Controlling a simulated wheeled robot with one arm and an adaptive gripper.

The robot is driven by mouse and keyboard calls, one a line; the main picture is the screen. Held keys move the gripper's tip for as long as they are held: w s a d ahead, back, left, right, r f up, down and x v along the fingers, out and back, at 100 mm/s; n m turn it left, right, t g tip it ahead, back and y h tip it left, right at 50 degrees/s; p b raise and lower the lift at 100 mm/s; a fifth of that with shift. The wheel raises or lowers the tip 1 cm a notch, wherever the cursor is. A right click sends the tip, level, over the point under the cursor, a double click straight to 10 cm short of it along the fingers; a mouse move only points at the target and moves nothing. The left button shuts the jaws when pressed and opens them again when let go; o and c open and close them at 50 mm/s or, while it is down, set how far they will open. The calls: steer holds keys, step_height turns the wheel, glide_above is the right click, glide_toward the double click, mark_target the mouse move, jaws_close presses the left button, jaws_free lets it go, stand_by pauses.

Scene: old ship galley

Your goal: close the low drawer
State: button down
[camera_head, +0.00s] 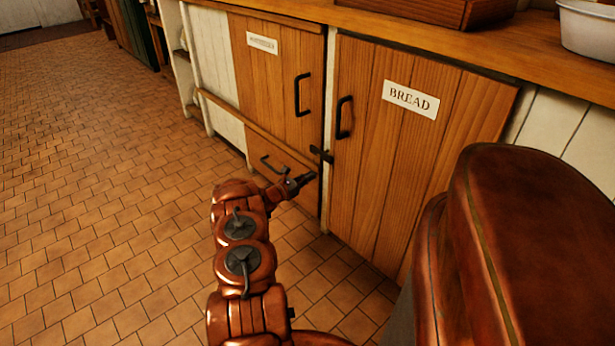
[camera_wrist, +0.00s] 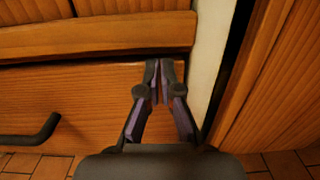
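The low drawer (camera_head: 259,143) is a wooden front with a dark handle (camera_head: 272,164), below the left cupboard door. In the wrist view the drawer front (camera_wrist: 75,95) fills the middle left, with its handle (camera_wrist: 32,135) at lower left. It looks flush or nearly flush with the cabinet; a small gap cannot be ruled out. My gripper (camera_head: 312,176) is at the drawer's right end, right of the handle. In the wrist view my gripper (camera_wrist: 158,64) has its fingertips together with nothing between them, at the drawer's upper right edge. Whether they touch it is unclear.
The labelled left cupboard door (camera_head: 272,75) is above the drawer. The BREAD door (camera_head: 400,145) is to the right; both look shut. A wooden counter (camera_head: 420,40) runs above, with a white basin (camera_head: 588,32) on it. The tiled floor (camera_head: 110,170) at left is clear.

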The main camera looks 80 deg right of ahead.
steer(key=p+v, duration=0.4)
steer(key=v, duration=1)
steer(key=shift+w+d, duration=0.25)
steer(key=shift+w, duration=0.05)
steer(key=shift+f, duration=0.1)
steer(key=w+a+r+m+y+p, duration=0.25)
steer(key=a+r+p, duration=0.45)
steer(key=r, duration=0.7)
steer(key=w+a+r+m+t+y+p, duration=0.1)
steer(key=w+a+r+m+p, duration=0.3)
steer(key=a+r, duration=0.75)
steer(key=w+a+r+m+y+p, duration=0.15)
steer(key=a+r+p, duration=0.45)
steer(key=r, duration=1.1)
steer(key=s+a+r+t+y+p, duration=0.2)
steer(key=a+r+p, duration=0.5)
steer(key=a, duration=0.7)
steer(key=s+a+r+m+t+y+p, duration=0.1)
steer(key=s+a+r+t+y+p, duration=0.2)
steer(key=a+r+p, duration=0.4)
steer(key=s+a+r+m+t+y+p, duration=0.1)
steer(key=s+a+r+t+y+p, duration=0.2)
steer(key=a, duration=1.9)
step_height(320, 180, up, 9)
steer(key=y+p, duration=0.1)
steer(key=p, duration=0.3)
steer(key=shift+s+r+t, duration=0.2)
steer(key=shift+s+t, duration=0.05)
steer(key=shift+t, duration=0.05)
steer(key=shift+a, duration=0.1)
